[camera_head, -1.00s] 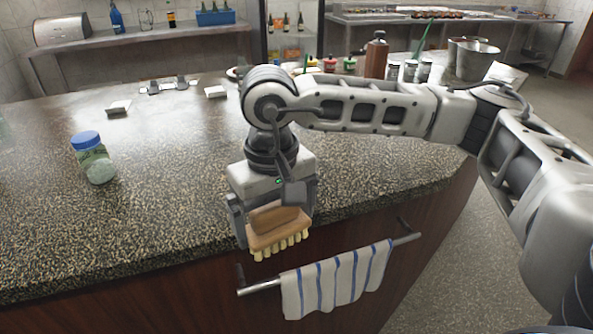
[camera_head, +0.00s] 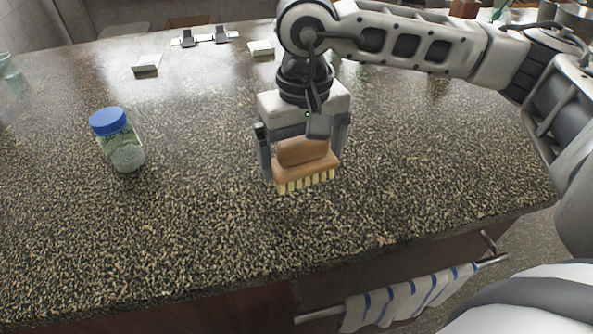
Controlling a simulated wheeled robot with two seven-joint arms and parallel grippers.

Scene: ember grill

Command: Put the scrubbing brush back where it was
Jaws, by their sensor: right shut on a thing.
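The scrubbing brush (camera_head: 304,164) has a tan wooden body and pale bristles that point down. My right gripper (camera_head: 304,155) is shut on it, one finger on each side. The brush shows over the speckled stone countertop (camera_head: 200,225), behind its front edge. I cannot tell whether the bristles touch the stone or hang just above it. My left gripper is not in view.
A jar with a blue lid (camera_head: 118,140) stands on the counter to the left. A striped towel (camera_head: 410,298) hangs on a front rail. The counter around the brush is clear.

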